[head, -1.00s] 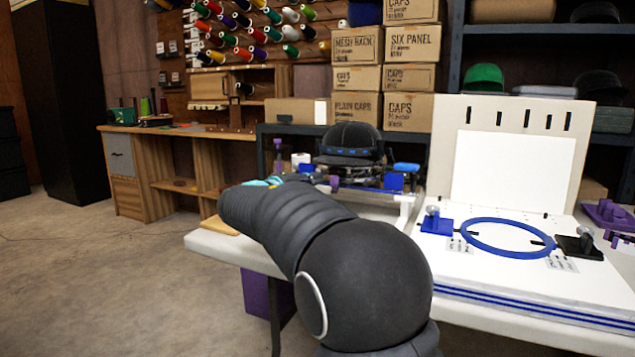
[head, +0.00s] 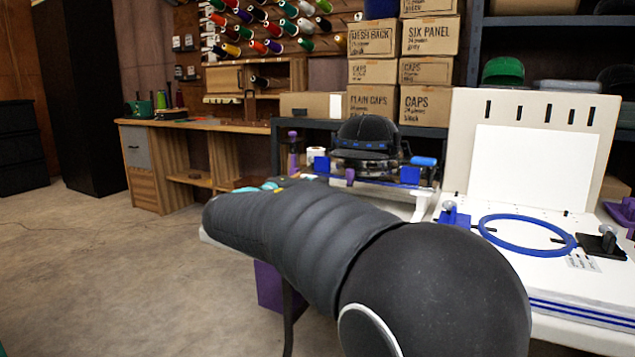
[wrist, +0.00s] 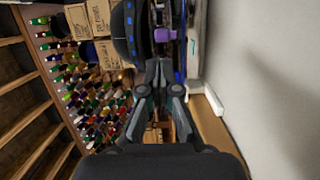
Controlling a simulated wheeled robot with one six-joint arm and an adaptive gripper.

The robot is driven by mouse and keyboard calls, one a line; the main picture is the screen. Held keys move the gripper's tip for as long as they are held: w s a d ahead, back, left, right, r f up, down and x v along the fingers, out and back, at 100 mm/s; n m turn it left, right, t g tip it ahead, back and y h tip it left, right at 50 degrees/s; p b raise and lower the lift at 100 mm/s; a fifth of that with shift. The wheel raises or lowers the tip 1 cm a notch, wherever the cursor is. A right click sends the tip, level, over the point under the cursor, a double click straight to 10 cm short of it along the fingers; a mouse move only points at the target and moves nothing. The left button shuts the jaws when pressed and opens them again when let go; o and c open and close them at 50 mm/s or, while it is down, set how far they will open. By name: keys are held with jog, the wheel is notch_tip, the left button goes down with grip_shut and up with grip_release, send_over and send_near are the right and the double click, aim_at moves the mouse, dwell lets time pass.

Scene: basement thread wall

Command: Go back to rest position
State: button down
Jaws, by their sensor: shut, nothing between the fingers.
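My gripper (wrist: 159,68) shows in the wrist view with its fingers together and nothing between them. It points towards the black cap, which shows cut off at the top of that view (wrist: 121,35). In the head view my dark sleeved arm reaches to the left across the front of the table and hides most of the gripper. The black cap (head: 367,133) with a blue band sits on a holder behind my arm. I cannot tell how far the gripper is from it.
A white table holds a board with a blue hoop (head: 482,228) on the right. Stacked cap boxes (head: 430,71) stand behind. A wooden desk (head: 172,150) and thread wall are at the back left. The floor (head: 90,265) at left is clear.

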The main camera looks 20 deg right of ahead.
jog(key=shift+s, duration=0.1)
jog(key=s+d+f+m+g+y+p, duration=0.2)
jog(key=s+d+f+g+y, duration=0.15)
jog(key=s, duration=0.55)
jog(key=s+d+f+m+g+y+p, duration=0.1)
jog(key=s+d+f+g+y+p, duration=0.2)
jog(key=s, duration=0.6)
jog(key=s+a+f+m+t+y+p, duration=0.1)
jog(key=s+a+f+y, duration=0.2)
jog(key=s, duration=0.4)
jog(key=s+a+f+m+t+y+p, duration=0.1)
jog(key=s+a+f+m+y+p, duration=0.1)
jog(key=s+a+f+y, duration=0.2)
jog(key=s+a+y, duration=0.1)
jog(key=s+a, duration=0.2)
jog(key=s, duration=0.1)
jog(key=shift+s+f+y, duration=0.25)
jog(key=shift+y, duration=0.1)
